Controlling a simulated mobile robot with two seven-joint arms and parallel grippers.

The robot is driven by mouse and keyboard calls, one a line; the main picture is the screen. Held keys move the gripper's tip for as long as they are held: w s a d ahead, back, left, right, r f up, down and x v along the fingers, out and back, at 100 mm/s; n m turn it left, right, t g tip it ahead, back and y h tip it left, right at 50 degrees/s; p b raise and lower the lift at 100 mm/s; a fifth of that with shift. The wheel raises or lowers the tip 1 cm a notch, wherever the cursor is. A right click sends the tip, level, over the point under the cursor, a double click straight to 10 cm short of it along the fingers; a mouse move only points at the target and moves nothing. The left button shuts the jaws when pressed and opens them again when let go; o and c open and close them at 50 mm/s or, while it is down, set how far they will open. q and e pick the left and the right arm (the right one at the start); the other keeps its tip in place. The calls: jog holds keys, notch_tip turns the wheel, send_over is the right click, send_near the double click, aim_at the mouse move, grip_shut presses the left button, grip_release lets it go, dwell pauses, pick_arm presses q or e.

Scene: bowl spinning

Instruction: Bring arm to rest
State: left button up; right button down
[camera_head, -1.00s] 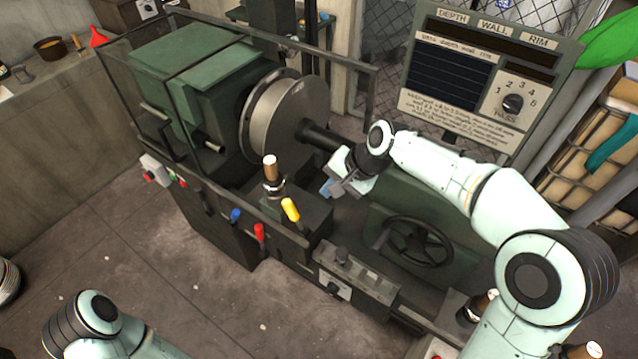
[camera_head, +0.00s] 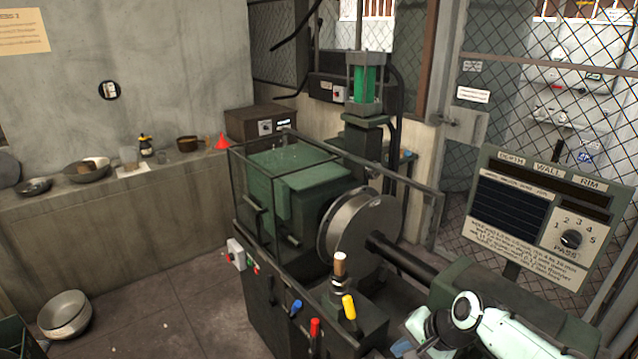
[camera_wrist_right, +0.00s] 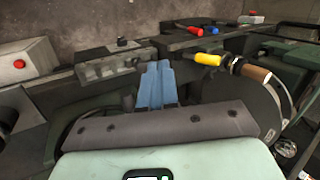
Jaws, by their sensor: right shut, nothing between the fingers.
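My right gripper (camera_head: 402,347) is at the bottom edge of the head view, with my pale green right arm coming in from the lower right. It is beside the spinning lathe, right of the yellow-handled lever (camera_head: 348,307). In the right wrist view the two blue fingers (camera_wrist_right: 157,85) lie together, shut and empty. Beyond them are the machine's front ledge and levers, with no visible contact. The lathe's round metal disc (camera_head: 362,235) has a dark spindle (camera_head: 402,258) against it. My left gripper is outside both current views.
The gauge panel (camera_head: 540,215) stands right of the lathe. A red button box (camera_wrist_right: 22,65) and the yellow handle (camera_wrist_right: 207,59) flank the fingers in the wrist view. A concrete counter (camera_head: 110,205) with bowls runs along the left wall. Floor at lower left is mostly clear.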

notch_tip(320, 180, down, 20)
jog(key=s+r+n+g, duration=0.1)
jog(key=s+g, duration=0.1)
jog(key=s+a+f+n+g+h, duration=0.1)
jog(key=s+a+f+n, duration=0.1)
jog(key=s+f, duration=1.15)
jog(key=s+a+f+n+g, duration=0.1)
jog(key=s+a+f, duration=0.1)
jog(key=s+f, duration=0.6)
jog(key=s, duration=0.4)
jog(key=shift+s+a+f+n+g, duration=0.2)
jog(key=shift+a+f+n+g, duration=0.1)
jog(key=shift+a+f+g, duration=0.1)
